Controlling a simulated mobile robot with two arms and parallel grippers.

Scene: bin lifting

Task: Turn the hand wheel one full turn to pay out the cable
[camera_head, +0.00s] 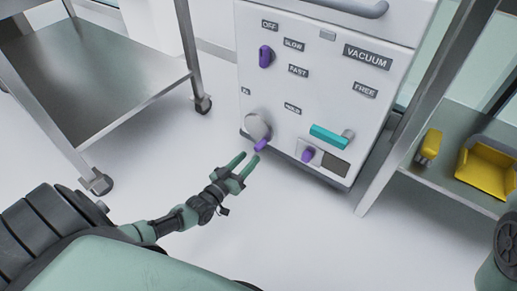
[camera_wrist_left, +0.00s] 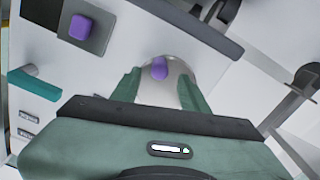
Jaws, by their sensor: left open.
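The hand wheel (camera_head: 257,125) is a round pale grey disc low on the front of a white machine. A purple crank knob (camera_head: 261,145) sticks out at its lower edge. My left gripper (camera_head: 247,159) is open and empty, with its green fingers pointing at the knob from just in front and below. In the left wrist view the knob (camera_wrist_left: 160,69) appears between the two fingers (camera_wrist_left: 159,90), with the grey wheel (camera_wrist_left: 182,70) behind it. I cannot tell whether the fingers touch the knob. My right gripper is not in view.
The machine (camera_head: 325,90) also carries an upper purple knob (camera_head: 266,56), a teal handle (camera_head: 329,136) and a small purple knob (camera_head: 308,155). A metal table (camera_head: 100,75) stands left; a shelf (camera_head: 450,182) with yellow bins (camera_head: 487,165) stands right. Open floor lies in front.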

